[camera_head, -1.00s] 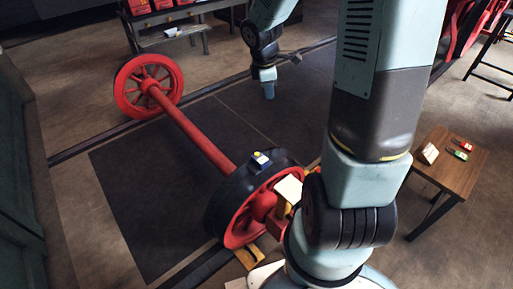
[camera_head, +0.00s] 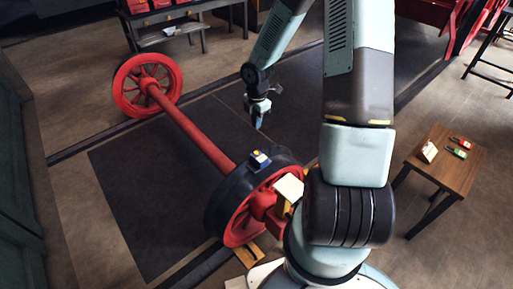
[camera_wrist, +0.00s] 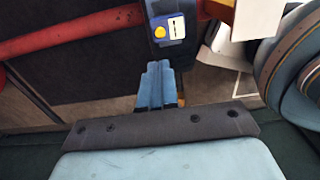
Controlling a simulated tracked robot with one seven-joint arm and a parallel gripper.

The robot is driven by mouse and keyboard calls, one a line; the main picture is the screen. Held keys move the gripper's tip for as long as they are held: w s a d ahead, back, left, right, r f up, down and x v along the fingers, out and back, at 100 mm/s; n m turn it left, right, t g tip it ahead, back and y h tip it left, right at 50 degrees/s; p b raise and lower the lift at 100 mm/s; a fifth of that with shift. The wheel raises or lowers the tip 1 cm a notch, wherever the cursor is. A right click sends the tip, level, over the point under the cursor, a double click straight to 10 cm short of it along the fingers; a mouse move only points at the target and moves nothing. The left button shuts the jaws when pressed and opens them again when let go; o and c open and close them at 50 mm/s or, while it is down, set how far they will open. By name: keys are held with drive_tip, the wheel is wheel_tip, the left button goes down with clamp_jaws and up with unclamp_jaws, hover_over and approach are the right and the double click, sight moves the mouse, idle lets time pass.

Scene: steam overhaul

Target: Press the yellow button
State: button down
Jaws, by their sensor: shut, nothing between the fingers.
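The yellow button (camera_head: 259,155) is on a small dark blue box that sits on top of the black-rimmed red wheel (camera_head: 237,206). In the wrist view the round yellow button (camera_wrist: 160,32) shows on the blue box face, beside a white label plate. My gripper (camera_head: 259,124) is shut and empty, pointing down. It is above and beyond the box in the head view, apart from it. In the wrist view my gripper's fingertips (camera_wrist: 156,66) lie just below the box in the picture. The depth gap is hard to judge.
A red axle (camera_head: 192,133) runs to a far red wheel (camera_head: 147,86). A pale block (camera_head: 289,187) stands close right of the near wheel. A small wooden table (camera_head: 448,165) with small items is at right. Dark floor plates beside the axle are clear.

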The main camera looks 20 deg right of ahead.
sight(256, 153)
drive_tip(key=shift+f, duration=0.1)
wheel_tip(256, 153, down, 14)
drive_tip(key=shift+s+a+r, duration=0.1)
idle(0.6)
drive_tip(key=shift+f, duration=0.35)
drive_tip(key=shift+s+f, duration=0.3)
drive_tip(key=shift+f, duration=0.15)
drive_tip(key=shift+w+r, duration=0.1)
drive_tip(key=shift+r, duration=0.3)
wheel_tip(256, 153, up, 14)
drive_tip(key=shift+w+d, duration=0.2)
drive_tip(key=shift+w, duration=0.2)
